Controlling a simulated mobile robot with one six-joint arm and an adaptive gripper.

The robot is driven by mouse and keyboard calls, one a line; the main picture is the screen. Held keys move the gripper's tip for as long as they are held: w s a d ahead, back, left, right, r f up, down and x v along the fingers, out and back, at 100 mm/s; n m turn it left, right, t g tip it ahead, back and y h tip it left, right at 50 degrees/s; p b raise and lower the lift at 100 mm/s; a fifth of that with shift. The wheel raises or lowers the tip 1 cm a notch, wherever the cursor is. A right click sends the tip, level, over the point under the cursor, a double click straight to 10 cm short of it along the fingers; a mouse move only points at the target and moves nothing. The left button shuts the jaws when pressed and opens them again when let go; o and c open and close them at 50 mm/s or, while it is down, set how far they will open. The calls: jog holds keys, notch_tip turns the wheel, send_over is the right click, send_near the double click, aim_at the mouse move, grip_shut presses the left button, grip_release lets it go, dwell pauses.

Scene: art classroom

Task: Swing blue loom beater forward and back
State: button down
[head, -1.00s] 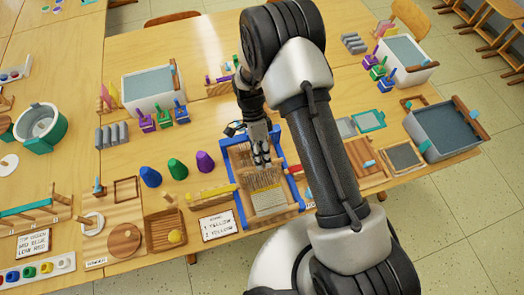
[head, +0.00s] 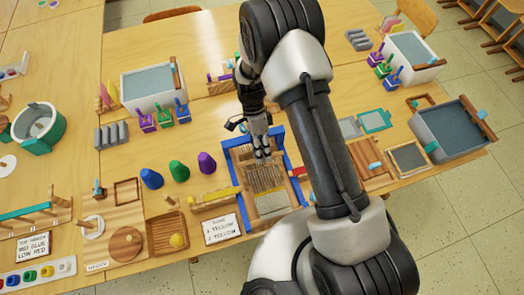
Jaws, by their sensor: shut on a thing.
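The loom (head: 233,185) with a blue frame stands at the middle of the table's front part in the head view. Pale threads (head: 270,202) run across its front half. My gripper (head: 262,155) points down over the loom's middle, shut on the beater, which is mostly hidden by the fingers. A comb-like row (head: 265,178) shows just in front of the fingertips. My arm covers part of the loom's right side.
Blue, green and purple cones (head: 179,171) stand left of the loom. A yellow-topped wooden block (head: 212,199) and a printed card (head: 221,229) lie close to its left front. Framed boards (head: 408,157) and a grey tub (head: 450,130) are to the right.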

jog(key=c, duration=1.6)
grip_release()
jog(key=shift+s, duration=0.15)
jog(key=v, duration=0.7)
jog(key=shift+w+r, duration=0.15)
jog(key=shift+w, duration=0.05)
